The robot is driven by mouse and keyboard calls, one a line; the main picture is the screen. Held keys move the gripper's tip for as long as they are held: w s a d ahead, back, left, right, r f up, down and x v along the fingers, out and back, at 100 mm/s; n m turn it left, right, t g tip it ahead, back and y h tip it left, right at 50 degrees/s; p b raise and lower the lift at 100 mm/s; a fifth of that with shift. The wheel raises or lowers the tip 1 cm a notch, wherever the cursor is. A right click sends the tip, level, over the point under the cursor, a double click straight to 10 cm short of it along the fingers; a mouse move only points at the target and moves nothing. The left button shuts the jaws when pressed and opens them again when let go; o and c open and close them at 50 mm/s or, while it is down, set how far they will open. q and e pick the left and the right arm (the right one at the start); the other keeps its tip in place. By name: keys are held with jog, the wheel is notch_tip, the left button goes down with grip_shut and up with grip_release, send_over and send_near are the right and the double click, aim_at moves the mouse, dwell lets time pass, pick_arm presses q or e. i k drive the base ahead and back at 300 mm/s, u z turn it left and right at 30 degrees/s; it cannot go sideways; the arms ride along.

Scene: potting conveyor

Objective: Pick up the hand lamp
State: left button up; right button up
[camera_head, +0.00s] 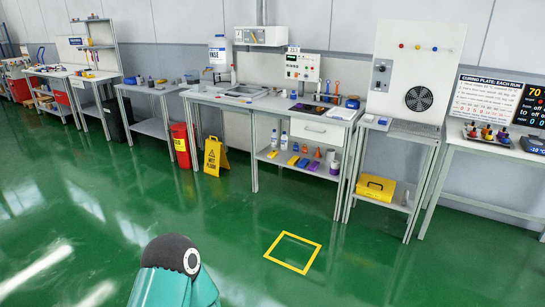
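I cannot pick out a hand lamp for certain in the head view. Many small items on the benches are too small to name. The middle workbench (205,95) holds a sink, a row of upright tools with coloured handles and a small blue object (352,103) near its right end, which I cannot identify. Neither of my grippers shows in this view. A teal and black part at the bottom edge looks like my own arm.
A yellow wet-floor sign (215,157) and a red bin (181,146) stand before the middle bench. A yellow case (376,187) lies on the right stand's lower shelf. A yellow square outline (272,258) marks the floor. The green floor ahead is otherwise clear.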

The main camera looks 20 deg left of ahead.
aim_at(271, 154)
jog(key=u, duration=0.6)
jog(key=i, duration=1.75)
jog(key=u, duration=0.9)
jog(key=i, duration=1.7)
jog(key=z, duration=0.15)
jog(key=i, duration=1.65)
jog(key=z, duration=0.65)
jog(key=i, duration=0.7)
jog(key=u, duration=0.1)
